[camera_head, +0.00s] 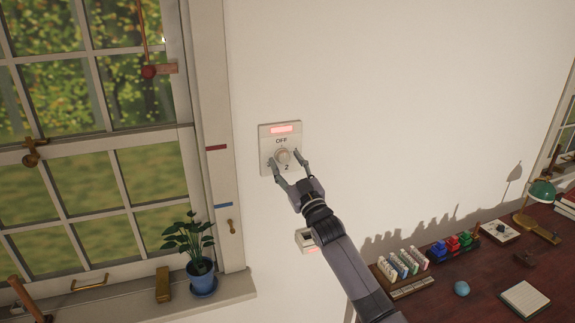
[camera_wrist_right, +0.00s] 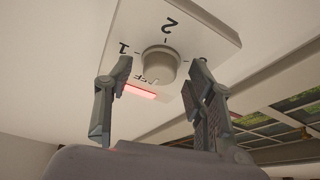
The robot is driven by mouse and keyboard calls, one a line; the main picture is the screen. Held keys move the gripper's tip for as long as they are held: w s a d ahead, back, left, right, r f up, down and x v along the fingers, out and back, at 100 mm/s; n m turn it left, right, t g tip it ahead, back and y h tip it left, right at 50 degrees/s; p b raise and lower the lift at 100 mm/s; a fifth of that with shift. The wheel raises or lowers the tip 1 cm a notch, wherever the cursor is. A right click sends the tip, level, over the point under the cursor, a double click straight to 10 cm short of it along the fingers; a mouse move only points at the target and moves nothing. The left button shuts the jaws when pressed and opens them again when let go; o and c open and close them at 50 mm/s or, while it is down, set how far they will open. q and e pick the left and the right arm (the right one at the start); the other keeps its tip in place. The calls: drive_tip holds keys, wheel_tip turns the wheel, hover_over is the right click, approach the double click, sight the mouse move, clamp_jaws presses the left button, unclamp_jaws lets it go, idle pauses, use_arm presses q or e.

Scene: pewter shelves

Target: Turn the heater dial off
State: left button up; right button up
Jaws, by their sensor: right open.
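The heater dial is a round pale knob (camera_head: 283,156) on a cream wall plate (camera_head: 266,135). The plate has OFF printed above the knob and a 2 below it. A red-pink light (camera_head: 282,129) glows at its top. My right gripper (camera_head: 284,160) is open, with one finger on each side of the knob. In the right wrist view the knob (camera_wrist_right: 160,64) sits between the open fingertips (camera_wrist_right: 161,66), with gaps visible on both sides. Marks 1 and 2 and part of OFF show there. I cannot tell which mark the knob points to. My left gripper is not in view.
A smaller wall device (camera_head: 305,238) is below the plate, beside my arm. A window is at left, with a blue potted plant (camera_head: 202,277) on its sill. A desk (camera_head: 470,285) with bottles, a ball and a lamp is at lower right. The wall right of the plate is bare.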

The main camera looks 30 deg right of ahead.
drive_tip(key=shift+s+f, duration=0.1)
drive_tip(key=v, duration=1.1)
drive_tip(key=shift+s, duration=0.4)
drive_tip(key=shift+f, duration=0.1)
drive_tip(key=s+a+f+m+g+b, duration=0.2)
drive_tip(key=f+g, duration=0.6)
drive_tip(key=f, duration=2.6)
drive_tip(key=s+a+f+n+g+y+b, duration=0.15)
drive_tip(key=s+a+f, duration=0.25)
drive_tip(key=s+f, duration=0.5)
drive_tip(key=s+a+f+g, duration=0.3)
drive_tip(key=s+f, duration=0.2)
drive_tip(key=f, duration=0.8)
drive_tip(key=s+a+f+g, duration=0.3)
drive_tip(key=s+f, duration=0.3)
drive_tip(key=s, duration=0.5)
drive_tip(key=s+a+f+g+y+b, duration=0.1)
drive_tip(key=s+f, duration=0.4)
drive_tip(key=s, duration=0.6)
drive_tip(key=s+a+f+g, duration=0.4)
drive_tip(key=s+a+f, duration=0.1)
drive_tip(key=s, duration=0.7)
drive_tip(key=shift+a+f+n+g+b, duration=0.15)
drive_tip(key=shift+f+n+g+b, duration=0.25)
drive_tip(key=shift+f, duration=0.4)
